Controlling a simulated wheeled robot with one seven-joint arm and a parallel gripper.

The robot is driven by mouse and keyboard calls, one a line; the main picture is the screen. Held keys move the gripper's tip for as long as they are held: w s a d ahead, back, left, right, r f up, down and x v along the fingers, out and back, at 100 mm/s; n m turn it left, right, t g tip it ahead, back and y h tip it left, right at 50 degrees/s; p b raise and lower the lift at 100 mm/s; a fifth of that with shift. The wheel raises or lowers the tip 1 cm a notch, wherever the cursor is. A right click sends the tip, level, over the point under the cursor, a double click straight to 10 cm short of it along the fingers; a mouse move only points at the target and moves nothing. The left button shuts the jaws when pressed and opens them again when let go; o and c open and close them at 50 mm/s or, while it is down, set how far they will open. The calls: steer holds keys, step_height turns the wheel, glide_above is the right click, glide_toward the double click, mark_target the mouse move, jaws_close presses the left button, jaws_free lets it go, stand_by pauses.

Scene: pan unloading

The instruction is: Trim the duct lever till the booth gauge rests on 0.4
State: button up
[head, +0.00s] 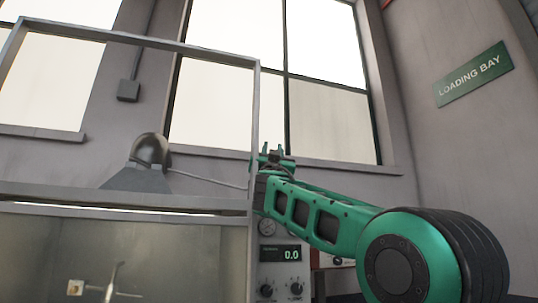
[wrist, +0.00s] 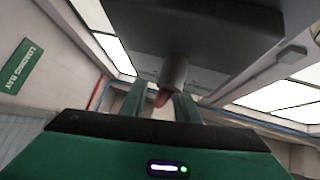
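The booth gauge (head: 280,254) is a digital display that reads 0.0 on the panel right of the booth. A thin rod, apparently the duct lever (head: 205,178), runs right from the hood's duct (head: 151,150) and slopes slightly down. Its right end is hidden behind the booth post and my arm. My gripper (head: 272,152) points up beside the post. In the wrist view its two fingers (wrist: 160,106) stand apart. A grey cylinder (wrist: 173,73) with a reddish tip (wrist: 162,98) shows between or beyond them; I cannot tell whether they touch it.
The booth's metal frame (head: 256,120) stands close left of my gripper. A round dial (head: 267,228) and knobs (head: 296,289) sit on the panel. A dark box-like surface (wrist: 215,30) fills the top of the wrist view. A LOADING BAY sign (head: 473,75) hangs on the right wall.

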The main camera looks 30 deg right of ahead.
jaws_close()
steer(key=shift+m, duration=0.3)
steer(key=shift+s+d+f+m+g+h, duration=0.1)
steer(key=shift+d+m+g+h, duration=0.25)
steer(key=shift+m+g+h, duration=0.35)
steer(key=shift+o, duration=0.3)
jaws_free()
